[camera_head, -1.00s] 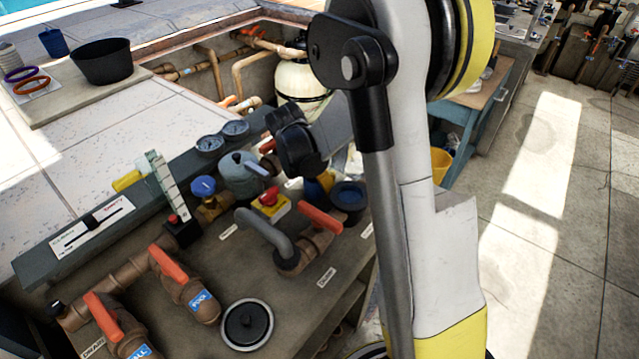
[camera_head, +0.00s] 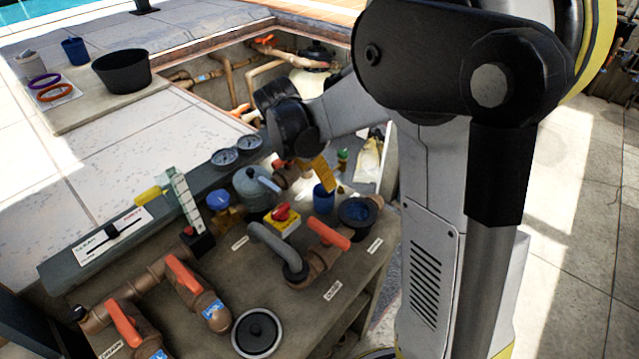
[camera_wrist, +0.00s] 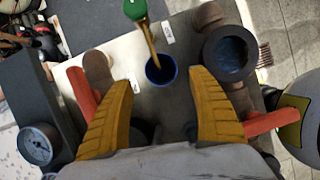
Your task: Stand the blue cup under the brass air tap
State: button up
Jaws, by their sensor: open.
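The small blue cup (camera_head: 323,198) stands upright on the bench in the head view; its round mouth also shows in the wrist view (camera_wrist: 161,70). The brass air tap (camera_wrist: 148,40) has a green knob, and its thin spout runs over the cup's mouth in the wrist view. The green knob (camera_head: 343,154) shows behind my gripper in the head view. My gripper (camera_wrist: 163,78) is open and empty, its yellow fingers on either side of the cup in the picture. In the head view the fingers (camera_head: 322,178) are just above the cup; I cannot tell the exact gap.
A red-and-yellow switch (camera_head: 283,217), a grey bent pipe (camera_head: 272,246) and orange-handled valves (camera_head: 187,275) crowd the bench. Another blue cup (camera_head: 75,51) stands beside a black bowl (camera_head: 121,70) on the far ledge.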

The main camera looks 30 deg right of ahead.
jog(key=s+a+r+m+t+y, duration=0.2)
jog(key=s+a+r+m+t, duration=0.1)
jog(key=s+a+m, duration=0.3)
jog(key=s+a+r+m+t+y, duration=0.2)
jog(key=s+a+r+m, duration=0.3)
jog(key=s+m, duration=0.6)
jog(key=shift+a+r+m+t, duration=0.35)
jog(key=shift+m+t, duration=0.45)
jog(key=shift+m, duration=0.7)
